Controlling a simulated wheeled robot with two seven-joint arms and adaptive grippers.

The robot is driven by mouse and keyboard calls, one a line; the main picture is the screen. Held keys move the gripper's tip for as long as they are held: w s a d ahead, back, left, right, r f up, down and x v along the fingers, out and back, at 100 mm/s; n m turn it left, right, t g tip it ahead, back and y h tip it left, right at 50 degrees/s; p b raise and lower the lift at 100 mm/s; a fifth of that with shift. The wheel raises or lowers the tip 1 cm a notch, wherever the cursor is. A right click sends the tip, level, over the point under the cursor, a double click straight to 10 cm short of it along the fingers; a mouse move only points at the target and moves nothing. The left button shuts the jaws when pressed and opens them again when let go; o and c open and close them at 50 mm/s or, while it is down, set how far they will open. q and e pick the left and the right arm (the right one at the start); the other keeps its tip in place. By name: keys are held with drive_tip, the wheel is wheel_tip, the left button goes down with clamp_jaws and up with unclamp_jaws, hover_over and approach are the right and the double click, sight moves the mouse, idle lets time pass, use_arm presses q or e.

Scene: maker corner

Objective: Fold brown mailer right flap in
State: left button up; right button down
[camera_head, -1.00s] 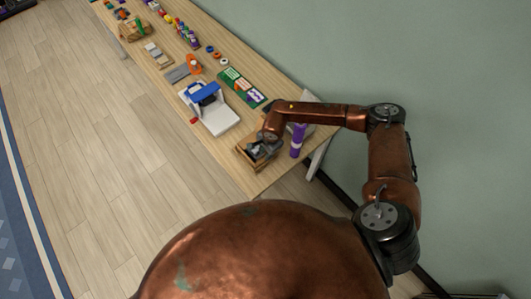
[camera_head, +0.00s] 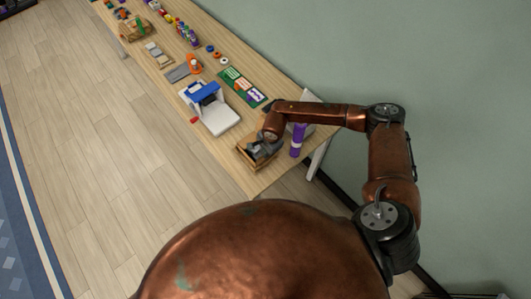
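The brown mailer (camera_head: 246,160) is a small open cardboard box near the close end of the long workbench. My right gripper (camera_head: 258,153) is over the box, pointing down at it. The gripper and wrist cover much of the box, so the right flap cannot be made out clearly. The fingers are dark and small here, and I cannot tell whether they are open or shut. My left gripper is not in view.
A purple bottle (camera_head: 297,140) stands right beside the box, close to my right forearm. A white and blue machine (camera_head: 217,115) and a green mat (camera_head: 243,88) lie farther up the wooden workbench (camera_head: 262,184). A wall is on the right.

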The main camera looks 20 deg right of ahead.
drive_tip(key=shift+w, duration=0.1)
drive_tip(key=g+b, duration=0.2)
drive_tip(key=b, duration=0.2)
drive_tip(key=w+g+h+b, duration=0.1)
drive_tip(key=g+b, duration=0.1)
drive_tip(key=b, duration=0.1)
drive_tip(key=w+a+f+g+h+b, duration=0.1)
drive_tip(key=b, duration=0.3)
drive_tip(key=shift+g+b, duration=0.3)
drive_tip(key=shift+g, duration=0.1)
drive_tip(key=shift+w+r+g+b, duration=0.15)
drive_tip(key=shift+r+g+b, duration=0.15)
drive_tip(key=shift+b, duration=0.45)
drive_tip(key=c, duration=2.7)
unclamp_jaws()
drive_tip(key=o, duration=0.5)
drive_tip(key=shift+c, duration=0.2)
drive_tip(key=v, duration=1.2)
drive_tip(key=shift+a, duration=0.2)
drive_tip(key=shift+w+f, duration=0.1)
